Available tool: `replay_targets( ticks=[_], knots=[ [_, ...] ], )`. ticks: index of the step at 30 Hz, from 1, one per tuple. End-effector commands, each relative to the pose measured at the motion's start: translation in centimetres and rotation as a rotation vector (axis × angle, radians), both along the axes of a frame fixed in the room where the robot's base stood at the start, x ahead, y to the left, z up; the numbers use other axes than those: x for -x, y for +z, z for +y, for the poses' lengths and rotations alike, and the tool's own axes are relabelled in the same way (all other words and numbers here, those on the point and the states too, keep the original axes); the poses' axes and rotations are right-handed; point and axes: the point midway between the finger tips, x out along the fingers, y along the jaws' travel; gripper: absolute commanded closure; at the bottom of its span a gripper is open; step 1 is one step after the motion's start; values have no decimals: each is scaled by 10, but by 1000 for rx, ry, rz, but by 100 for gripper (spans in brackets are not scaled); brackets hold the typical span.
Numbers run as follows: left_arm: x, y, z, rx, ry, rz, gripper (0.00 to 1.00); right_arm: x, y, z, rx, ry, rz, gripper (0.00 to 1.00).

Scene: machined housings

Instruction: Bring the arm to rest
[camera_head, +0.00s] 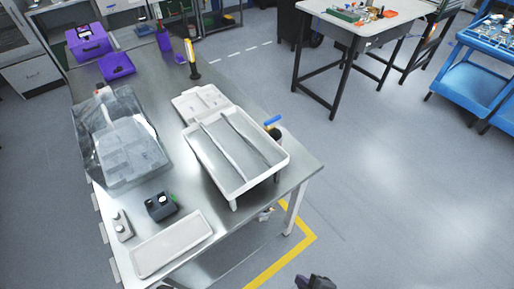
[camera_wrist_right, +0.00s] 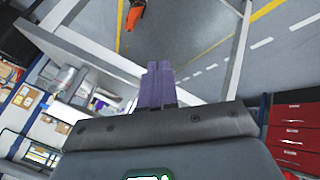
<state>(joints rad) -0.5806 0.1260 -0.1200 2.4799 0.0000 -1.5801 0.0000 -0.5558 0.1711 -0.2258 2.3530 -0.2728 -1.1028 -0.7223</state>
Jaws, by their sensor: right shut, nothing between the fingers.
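My right gripper (camera_head: 315,281) shows only as a small dark shape at the bottom edge of the head view, over the floor and clear of the table. In the right wrist view its purple fingers (camera_wrist_right: 158,84) are together, with nothing between them. My left gripper is not in view. The metal table (camera_head: 237,112) fills the left and middle of the head view. A white divided tray (camera_head: 280,165) stands near its right edge, and a transparent bin (camera_head: 150,163) stands at its left side.
A flat pale tray (camera_head: 172,244), a dark box (camera_head: 161,206) and a small grey block (camera_head: 122,225) sit near the table's front. Purple bins stand at the back. A second table (camera_head: 348,25) and a blue cart (camera_head: 465,85) are farther off. The right floor is open.

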Motion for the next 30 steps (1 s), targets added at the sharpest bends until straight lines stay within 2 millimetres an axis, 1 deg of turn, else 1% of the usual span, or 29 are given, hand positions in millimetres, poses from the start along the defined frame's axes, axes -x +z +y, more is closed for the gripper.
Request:
replay_targets(
  ticks=[1,3,6,9,12,13,14,15,17,20,30],
  knots=[
    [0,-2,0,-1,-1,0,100,6,0,-20,-29,-143,63,100],
    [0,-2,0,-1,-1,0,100,9,6,-46,-71,-337,134,100],
    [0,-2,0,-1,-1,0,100,16,16,-75,-133,-590,221,100],
    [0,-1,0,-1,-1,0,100,30,18,-90,-196,-817,322,100],
    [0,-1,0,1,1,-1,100,47,12,-95,-241,-1015,426,100],
    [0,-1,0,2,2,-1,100,46,12,-94,-265,-1062,431,100],
    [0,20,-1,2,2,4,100,45,36,-93,-261,-1048,427,100],
    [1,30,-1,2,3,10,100,45,48,-93,-259,-1044,426,100],
    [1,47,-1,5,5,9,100,45,64,-93,-258,-1042,425,100],
    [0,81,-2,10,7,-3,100,45,93,-93,-258,-1040,424,100],
    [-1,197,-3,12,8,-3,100,44,209,-93,-257,-1037,424,100]
  ],
)
